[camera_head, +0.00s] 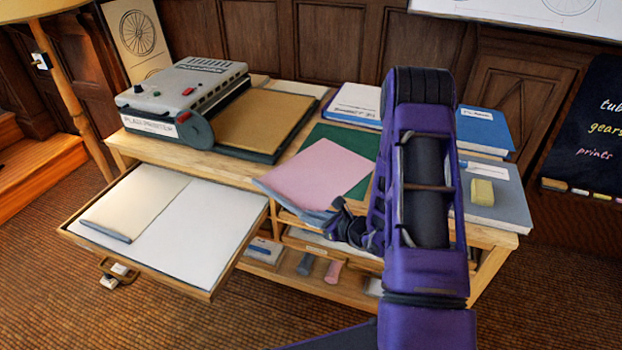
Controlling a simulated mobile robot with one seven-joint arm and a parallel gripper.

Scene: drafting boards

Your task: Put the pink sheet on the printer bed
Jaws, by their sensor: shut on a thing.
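The pink sheet (316,170) is at the middle of the desk, over part of the green mat (352,145). A grey-blue strip runs along its near edge. My gripper (335,213) is shut on the sheet at its near right corner; the fingertips are small and partly hidden by my dark wrist. I cannot tell whether the sheet touches the mat or hangs just above it. The grey printer (185,90), labelled as a plan printer, stands at the back left. Its flat brown bed (262,120), with a dark rim, extends to its right and is bare.
An open drawer (225,265) juts out at left, holding white paper and a cream sheet (135,205). A white-covered book (355,103), a blue book (484,130) and a grey book (505,200) with a yellow block (482,192) lie at right. My purple arm hides part of the desk.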

